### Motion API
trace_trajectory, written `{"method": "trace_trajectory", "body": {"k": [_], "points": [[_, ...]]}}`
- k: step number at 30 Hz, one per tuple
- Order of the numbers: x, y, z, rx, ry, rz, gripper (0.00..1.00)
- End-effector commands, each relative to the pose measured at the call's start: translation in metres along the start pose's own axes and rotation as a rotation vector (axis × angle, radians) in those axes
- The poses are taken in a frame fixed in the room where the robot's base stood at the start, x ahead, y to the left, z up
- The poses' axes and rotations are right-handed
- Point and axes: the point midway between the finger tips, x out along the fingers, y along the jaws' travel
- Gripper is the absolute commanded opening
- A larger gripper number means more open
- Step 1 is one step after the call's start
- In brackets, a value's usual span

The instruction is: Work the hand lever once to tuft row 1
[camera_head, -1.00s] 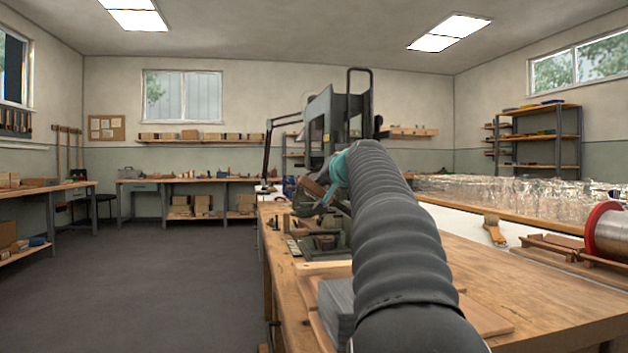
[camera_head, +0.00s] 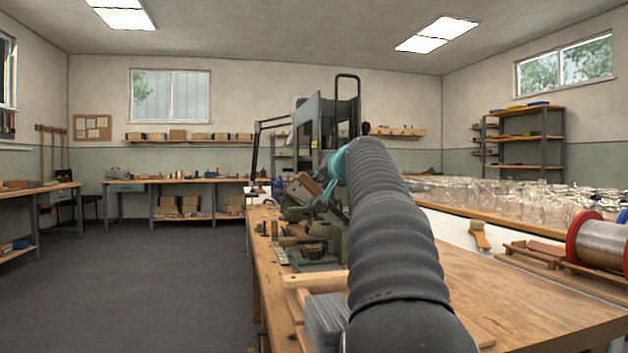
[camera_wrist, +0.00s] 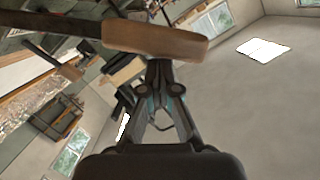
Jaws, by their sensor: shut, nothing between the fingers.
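The grey-green tufting machine (camera_head: 318,252) stands on the long wooden bench ahead, partly hidden by my arm. A brown wooden block (camera_head: 304,188) sits tilted at its upper part. A dark ball knob (camera_head: 366,128) shows above my arm, and I cannot tell whether it belongs to the hand lever. My gripper (camera_head: 326,196) is by the machine, mostly hidden behind my arm. In the wrist view, my gripper (camera_wrist: 162,68) is shut and empty. A brown wooden piece with a rounded end (camera_wrist: 155,40) lies across the view just beyond the fingertips; contact is unclear.
A tall grey frame (camera_head: 325,125) rises behind the machine. On the right are a wire spool with red flanges (camera_head: 600,243), a brush (camera_head: 480,235) and clear bags (camera_head: 520,192). The bench top (camera_head: 500,285) is bare at front right. Open floor (camera_head: 150,290) lies on the left.

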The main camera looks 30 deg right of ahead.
Motion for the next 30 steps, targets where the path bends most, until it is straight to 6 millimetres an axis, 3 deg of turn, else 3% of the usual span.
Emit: {"method": "trace_trajectory", "body": {"k": [6,13,19,30], "points": [[-0.045,0.0,0.002,-0.002,0.004,-0.001,0.0],[-0.082,0.0,0.001,-0.002,0.004,-0.002,0.0],[-0.095,-0.002,0.001,-0.002,0.003,-0.004,0.0],[-0.096,-0.002,0.001,-0.002,0.003,-0.004,0.0]]}}
